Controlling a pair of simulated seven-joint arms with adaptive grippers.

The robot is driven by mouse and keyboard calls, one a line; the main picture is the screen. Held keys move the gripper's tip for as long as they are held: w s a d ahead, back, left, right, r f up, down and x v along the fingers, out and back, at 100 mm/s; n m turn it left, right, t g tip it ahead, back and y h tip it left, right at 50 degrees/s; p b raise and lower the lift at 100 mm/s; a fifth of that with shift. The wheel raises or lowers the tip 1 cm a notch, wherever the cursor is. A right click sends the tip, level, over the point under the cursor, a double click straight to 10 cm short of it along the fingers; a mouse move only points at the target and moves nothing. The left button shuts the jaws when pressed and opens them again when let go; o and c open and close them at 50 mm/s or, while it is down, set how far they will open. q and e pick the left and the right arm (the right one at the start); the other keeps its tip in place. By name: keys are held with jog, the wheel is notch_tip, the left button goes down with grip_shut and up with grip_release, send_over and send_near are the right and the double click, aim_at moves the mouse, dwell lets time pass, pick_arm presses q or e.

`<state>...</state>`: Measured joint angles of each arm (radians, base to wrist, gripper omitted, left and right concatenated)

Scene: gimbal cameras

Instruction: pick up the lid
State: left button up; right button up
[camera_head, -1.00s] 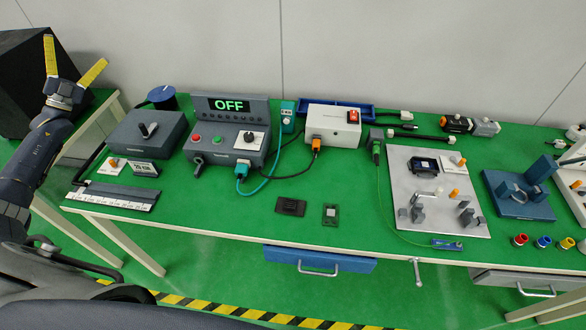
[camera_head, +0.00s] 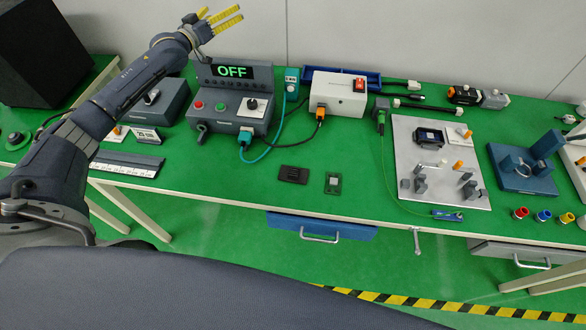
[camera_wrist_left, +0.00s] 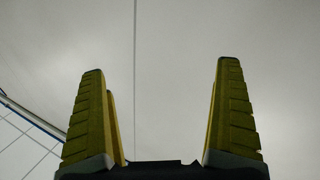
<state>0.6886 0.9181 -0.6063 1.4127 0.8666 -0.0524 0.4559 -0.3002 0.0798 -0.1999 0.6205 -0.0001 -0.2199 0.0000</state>
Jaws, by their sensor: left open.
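My left gripper (camera_head: 222,14) is raised high at the back, in front of the wall and above the box with the OFF display. Its yellow fingers are spread and empty, far from the lid. In the left wrist view the two fingers (camera_wrist_left: 160,66) stand wide apart with only grey wall between them. My right gripper is not in view.
The control box (camera_head: 231,105) with a teal cable stands behind and left of the lid. A white box (camera_head: 338,94) with a black cable stands behind it. A silver fixture plate (camera_head: 440,190) lies to the right. The green surface around the lid is clear.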

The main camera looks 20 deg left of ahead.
pick_arm(q)
jog(key=s+d+f+n+g+h, duration=0.1)
jog(key=d+f+g+h, duration=0.15)
jog(key=d, duration=0.65)
jog(key=d+f+g+h, duration=0.1)
jog(key=d+g, duration=0.2)
jog(key=d, duration=0.7)
jog(key=s+d+f+g, duration=0.4)
jog(key=s+d+g, duration=0.3)
jog(key=d, duration=0.6)
jog(key=g+y, duration=0.6)
jog(key=y, duration=0.1)
send_over(293, 172)
notch_tip(293, 172, down, 6)
jog(key=shift+w+f, duration=0.2)
jog(key=shift+f, duration=8)
jog(key=shift+c, duration=0.2)
jog(key=c, duration=1.2)
jog(key=shift+s+f, duration=0.2)
grip_shut()
